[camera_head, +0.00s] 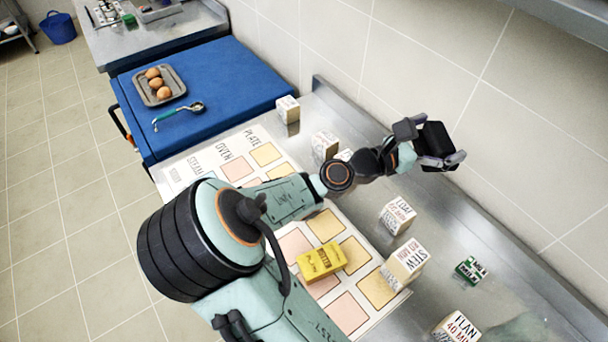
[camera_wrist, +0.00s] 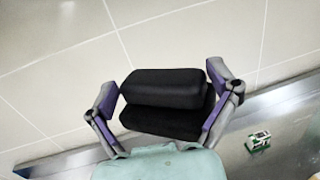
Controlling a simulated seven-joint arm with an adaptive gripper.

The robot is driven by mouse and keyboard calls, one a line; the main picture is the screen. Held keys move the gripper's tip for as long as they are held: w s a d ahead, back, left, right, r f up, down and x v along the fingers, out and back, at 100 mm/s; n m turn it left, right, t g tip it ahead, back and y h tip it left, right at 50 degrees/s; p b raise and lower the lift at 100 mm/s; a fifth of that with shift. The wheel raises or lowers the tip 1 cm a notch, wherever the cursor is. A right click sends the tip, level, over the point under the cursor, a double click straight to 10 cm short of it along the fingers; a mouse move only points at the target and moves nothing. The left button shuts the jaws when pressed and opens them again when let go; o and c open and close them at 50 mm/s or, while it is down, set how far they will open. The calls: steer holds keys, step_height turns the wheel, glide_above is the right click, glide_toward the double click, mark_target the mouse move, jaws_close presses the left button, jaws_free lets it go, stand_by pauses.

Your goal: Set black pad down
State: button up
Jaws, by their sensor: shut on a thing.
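The black pad (camera_head: 437,140) is a dark block held in my gripper (camera_head: 441,158), at the right of the head view near the tiled wall. In the wrist view, the black pad (camera_wrist: 162,88) fills the space between the two purple-lined fingers of my gripper (camera_wrist: 162,98), which are shut on it from both sides. The pad appears raised above the steel counter (camera_head: 455,216), close to its back edge. The exact height under it cannot be told.
A printed sheet (camera_head: 384,314) with coloured squares lies on the counter, a yellow block (camera_head: 321,262) on it. Several lettered blocks, including a STEW block (camera_head: 403,265), stand along the counter. A small green box (camera_head: 471,270) lies at right. Bare steel shows below the gripper.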

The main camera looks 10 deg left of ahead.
steer(key=w+a+f+n+t+y, duration=0.2)
steer(key=w+a+f, duration=0.35)
steer(key=a, duration=0.45)
steer(key=w+a+f+n+t+y, duration=0.2)
steer(key=w+a+f, duration=0.2)
steer(key=w+a, duration=0.5)
steer(key=s+a+f+y, duration=0.1)
steer(key=a+f, duration=0.3)
steer(key=f, duration=0.2)
steer(key=s+a+f+n+t+y, duration=0.1)
steer(key=a+f, duration=0.3)
steer(key=f, duration=0.2)
steer(key=s+a+f+n+t+y, duration=0.1)
steer(key=a+f, duration=0.3)
steer(key=f, duration=0.2)
steer(key=shift+f+y, duration=0.3)
steer(key=shift+y, duration=0.1)
steer(key=shift+f, duration=0.1)
steer(key=o, duration=0.9)
